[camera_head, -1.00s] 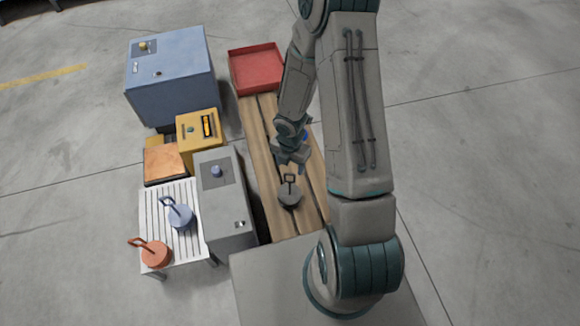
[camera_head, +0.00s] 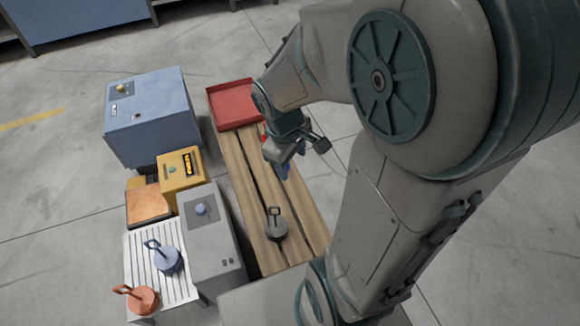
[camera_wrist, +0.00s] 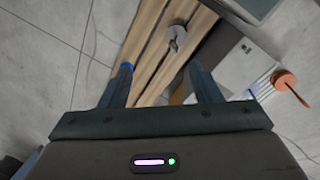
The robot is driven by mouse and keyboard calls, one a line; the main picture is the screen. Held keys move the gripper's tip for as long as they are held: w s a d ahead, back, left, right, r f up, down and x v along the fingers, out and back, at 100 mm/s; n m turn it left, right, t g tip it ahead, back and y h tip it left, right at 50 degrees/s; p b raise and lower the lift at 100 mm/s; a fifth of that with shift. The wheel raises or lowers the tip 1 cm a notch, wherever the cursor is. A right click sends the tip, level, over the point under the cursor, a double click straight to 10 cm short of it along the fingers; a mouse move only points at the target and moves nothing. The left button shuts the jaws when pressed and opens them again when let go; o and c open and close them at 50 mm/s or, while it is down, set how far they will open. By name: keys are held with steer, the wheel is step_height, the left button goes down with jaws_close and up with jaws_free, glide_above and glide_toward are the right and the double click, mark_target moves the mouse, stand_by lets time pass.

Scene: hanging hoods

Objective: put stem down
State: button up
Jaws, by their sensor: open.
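A dark grey round piece with an upright looped stem (camera_head: 276,225) stands on the wooden slatted bench (camera_head: 239,170). It also shows in the wrist view (camera_wrist: 178,38), beyond my fingers. My gripper (camera_head: 300,150) is over the far half of the bench, apart from the grey piece. Its fingers are spread with nothing between them in the wrist view (camera_wrist: 163,82). A blue stemmed piece (camera_head: 166,257) and an orange stemmed piece (camera_head: 142,298) rest on the white slatted rack (camera_head: 188,290).
A red tray (camera_head: 232,122) sits at the bench's far end. A grey box (camera_head: 211,235), a yellow box (camera_head: 181,170) and a large blue box (camera_head: 150,120) stand left of the bench. A copper-coloured block (camera_head: 148,205) lies near the yellow box. The floor on the right is open.

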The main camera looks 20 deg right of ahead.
steer(key=s+a+r+m+y, duration=0.1)
steer(key=s+a+r+m, duration=0.1)
steer(key=s+r+m, duration=0.3)
steer(key=shift+s+a+r+m+y, duration=0.2)
steer(key=shift+s+a+m+y, duration=0.15)
steer(key=shift+s+m, duration=0.4)
steer(key=shift+w, duration=0.15)
